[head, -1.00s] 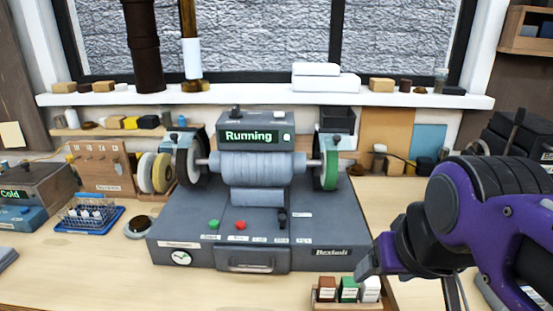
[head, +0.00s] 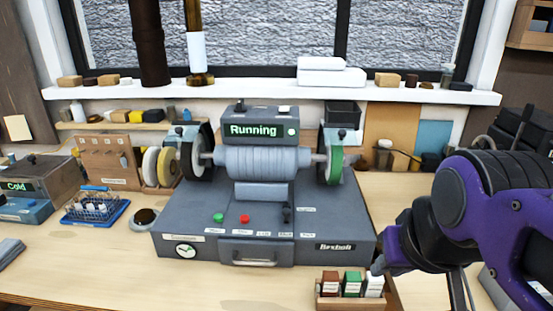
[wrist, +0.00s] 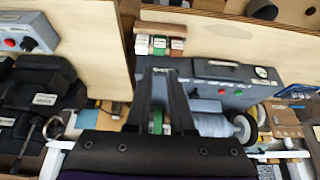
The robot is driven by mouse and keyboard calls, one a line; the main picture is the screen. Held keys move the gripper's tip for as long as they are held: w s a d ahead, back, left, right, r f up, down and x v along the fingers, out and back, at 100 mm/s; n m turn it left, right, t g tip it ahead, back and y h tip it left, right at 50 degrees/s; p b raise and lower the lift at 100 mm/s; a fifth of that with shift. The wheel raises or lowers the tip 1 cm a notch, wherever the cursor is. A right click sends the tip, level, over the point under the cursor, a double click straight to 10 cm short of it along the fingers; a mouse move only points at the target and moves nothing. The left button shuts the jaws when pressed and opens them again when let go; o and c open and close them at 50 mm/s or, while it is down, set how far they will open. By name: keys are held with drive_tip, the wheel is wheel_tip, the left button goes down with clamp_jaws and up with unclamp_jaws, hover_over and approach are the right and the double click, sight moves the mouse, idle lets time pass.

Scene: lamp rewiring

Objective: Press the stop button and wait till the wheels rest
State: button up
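The grey polishing machine (head: 180,225) stands on the bench, and its display (head: 253,130) reads "Running". A dark wheel (head: 196,155) is on the left of its shaft and a green-rimmed wheel (head: 335,163) on the right. A red button (head: 244,219) and a green button (head: 218,217) are on its top near the front; their labels are too small to read. My gripper (head: 379,266) is at the machine's front right corner, apart from the buttons. In the wrist view my gripper (wrist: 165,68) shows two parted fingers with nothing between them; the machine (wrist: 205,70) appears upside down beyond.
A wooden holder (head: 340,301) with red, green and white blocks stands in front of the machine, near my gripper. A box reading "Cold" (head: 40,183) and a blue tray (head: 110,219) are at the left.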

clamp_jaws()
idle(1.3)
